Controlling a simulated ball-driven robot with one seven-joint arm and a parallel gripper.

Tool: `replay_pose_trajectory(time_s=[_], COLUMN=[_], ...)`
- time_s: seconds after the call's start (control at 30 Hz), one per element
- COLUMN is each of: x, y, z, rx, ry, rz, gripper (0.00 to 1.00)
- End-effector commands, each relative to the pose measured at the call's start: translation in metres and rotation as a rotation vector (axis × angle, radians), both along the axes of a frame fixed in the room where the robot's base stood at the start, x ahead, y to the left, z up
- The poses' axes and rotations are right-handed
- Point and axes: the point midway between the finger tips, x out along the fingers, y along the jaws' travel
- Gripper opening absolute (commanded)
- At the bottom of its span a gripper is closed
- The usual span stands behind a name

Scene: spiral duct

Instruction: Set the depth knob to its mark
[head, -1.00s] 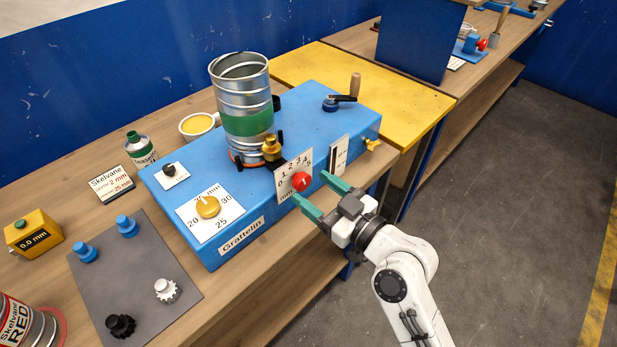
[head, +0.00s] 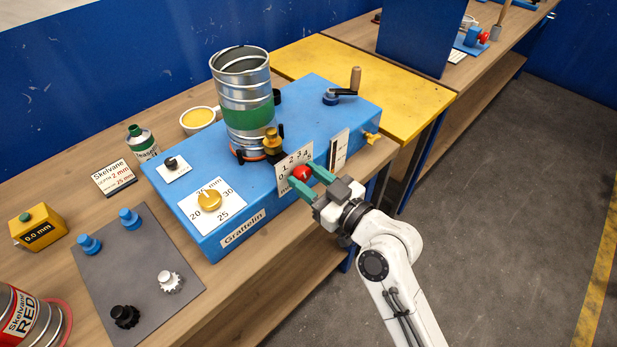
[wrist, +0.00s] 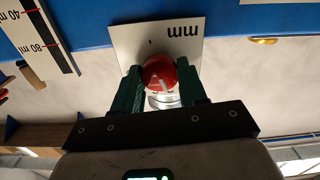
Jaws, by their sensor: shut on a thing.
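The red depth knob (head: 300,174) sits on a white dial plate (head: 285,178) numbered from 0 to 5 in mm, on the front of the blue machine (head: 235,235). My gripper (head: 304,178) is shut on the red knob, with one green finger on either side. The wrist view shows the knob (wrist: 159,73) between the green fingers (wrist: 160,88), with a pale pointer line on its face. The fingers hide part of the plate, so which number the pointer meets cannot be told. A small card (head: 114,177) on the bench reads Skelvane, depth 2 mm, 25 mm.
A yellow knob (head: 209,200) on a 20-25-30 dial is left of the red knob. A metal duct (head: 243,95) stands on the machine above a brass fitting (head: 272,142). A white scale strip (head: 339,150) is close on the right. The floor on the right is clear.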

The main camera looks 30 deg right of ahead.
Motion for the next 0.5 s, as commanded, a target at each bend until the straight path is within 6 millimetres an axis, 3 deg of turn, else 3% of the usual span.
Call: replay_pose_trajectory(time_s=[0.17,0.5], x=[-0.0001,-0.0003], y=[0.0001,-0.0005], z=[-0.0001,-0.0002], rx=[0.0,0.067], ry=[0.0,0.023], rz=[0.0,-0.001], gripper=[0.11,0.11])
